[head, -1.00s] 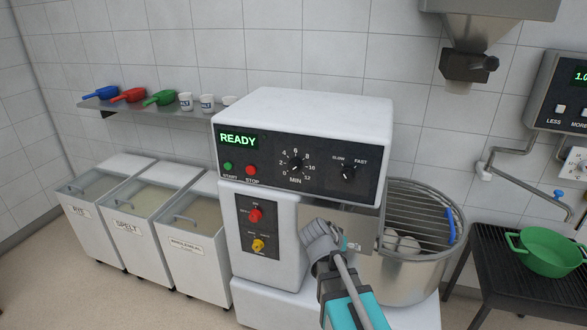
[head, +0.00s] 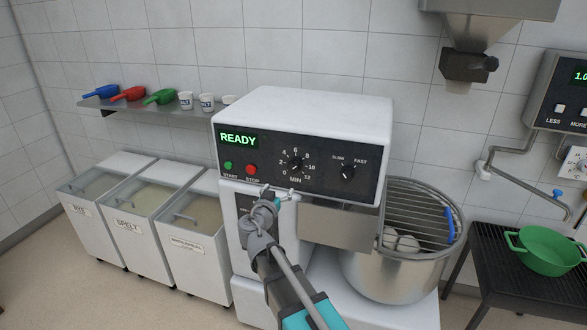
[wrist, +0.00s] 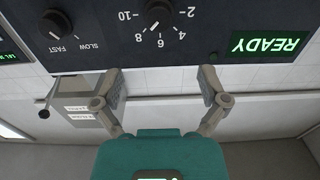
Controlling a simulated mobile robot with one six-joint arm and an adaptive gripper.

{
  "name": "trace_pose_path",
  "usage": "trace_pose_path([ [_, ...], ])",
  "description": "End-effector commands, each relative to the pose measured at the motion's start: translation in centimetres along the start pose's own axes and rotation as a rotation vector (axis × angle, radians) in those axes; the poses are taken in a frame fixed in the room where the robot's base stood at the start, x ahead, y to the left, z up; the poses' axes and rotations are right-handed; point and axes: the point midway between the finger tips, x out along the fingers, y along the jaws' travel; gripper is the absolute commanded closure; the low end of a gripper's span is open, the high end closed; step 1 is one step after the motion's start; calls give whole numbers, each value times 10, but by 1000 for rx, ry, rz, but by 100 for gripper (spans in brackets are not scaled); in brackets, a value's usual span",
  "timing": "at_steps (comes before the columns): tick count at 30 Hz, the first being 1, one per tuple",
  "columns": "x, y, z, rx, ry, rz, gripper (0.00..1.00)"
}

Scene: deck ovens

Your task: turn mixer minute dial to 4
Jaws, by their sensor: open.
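The mixer minute dial (head: 295,165) is a round black knob on the mixer's black front panel, ringed by white numbers, with MIN below it. It also shows upside down at the top edge of the wrist view (wrist: 157,14), partly cut off. My gripper (head: 278,192) is open and empty, just below the dial and in front of the panel's lower edge. In the wrist view its two fingers (wrist: 163,76) stand apart below the dial, not touching it.
A speed knob (head: 348,172) sits to the right of the dial. Green START (head: 228,166) and red STOP (head: 251,170) buttons are to the left, under the READY display (head: 238,140). The steel bowl (head: 395,272) with its wire guard stands at right.

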Motion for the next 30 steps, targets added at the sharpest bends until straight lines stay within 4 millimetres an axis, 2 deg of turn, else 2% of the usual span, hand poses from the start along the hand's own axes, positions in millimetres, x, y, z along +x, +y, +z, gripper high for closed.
trace_pose_path([
  [8, 1, 1, 0, -1, -2, 2, 7],
  [14, 10, 1, 0, -1, -2, 4, 7],
  [20, 30, 0, 0, -1, -2, 4, 7],
  [30, 82, 0, 1, -1, -2, 4, 7],
])
